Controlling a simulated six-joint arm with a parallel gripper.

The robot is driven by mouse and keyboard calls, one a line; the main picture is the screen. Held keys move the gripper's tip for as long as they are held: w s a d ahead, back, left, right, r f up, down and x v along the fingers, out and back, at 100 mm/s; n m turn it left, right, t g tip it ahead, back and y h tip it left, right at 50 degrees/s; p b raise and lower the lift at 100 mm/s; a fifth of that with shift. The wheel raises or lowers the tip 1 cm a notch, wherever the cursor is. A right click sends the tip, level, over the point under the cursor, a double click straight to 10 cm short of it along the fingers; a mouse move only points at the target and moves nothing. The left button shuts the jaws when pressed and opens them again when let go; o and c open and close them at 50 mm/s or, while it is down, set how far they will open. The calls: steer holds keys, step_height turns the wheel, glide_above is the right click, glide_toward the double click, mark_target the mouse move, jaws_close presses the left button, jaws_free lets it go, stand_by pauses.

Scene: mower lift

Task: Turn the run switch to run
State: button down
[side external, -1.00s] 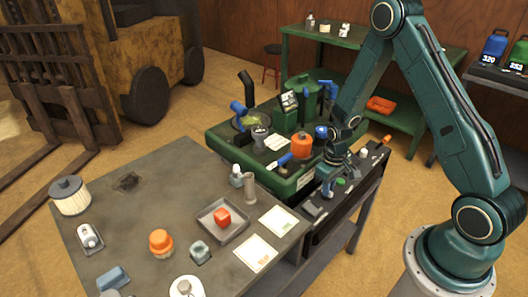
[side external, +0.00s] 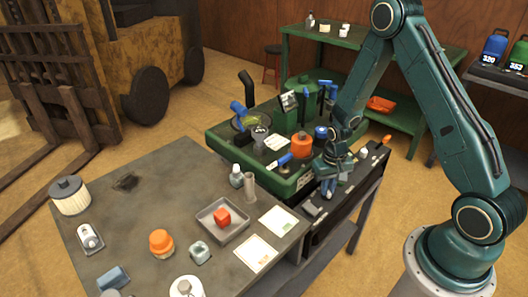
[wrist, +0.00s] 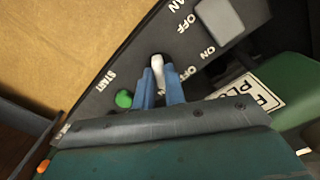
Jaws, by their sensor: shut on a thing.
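In the wrist view the two blue fingers of my gripper (wrist: 159,84) are closed on a small pale lever, the run switch (wrist: 157,61), on the black control panel (wrist: 120,62). The lever stands up between the fingertips and its tip shows above them. A partly covered label beginning "OF" is to its right. In the side external view my gripper (side external: 328,187) is low over the panel, right of the green machine (side external: 305,181); it hides the switch there.
A green button (wrist: 123,99) by the word START is left of the fingers. A grey rocker (wrist: 220,18) with OFF and ON lettering is at upper right. An orange cap (side external: 301,145) stands on the machine. The grey table (side external: 120,225) holds several items.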

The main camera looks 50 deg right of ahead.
steer(key=c, duration=1.5)
jaws_free()
steer(key=shift+o, duration=0.2)
steer(key=shift+r, duration=0.1)
step_height(320, 180, up, 14)
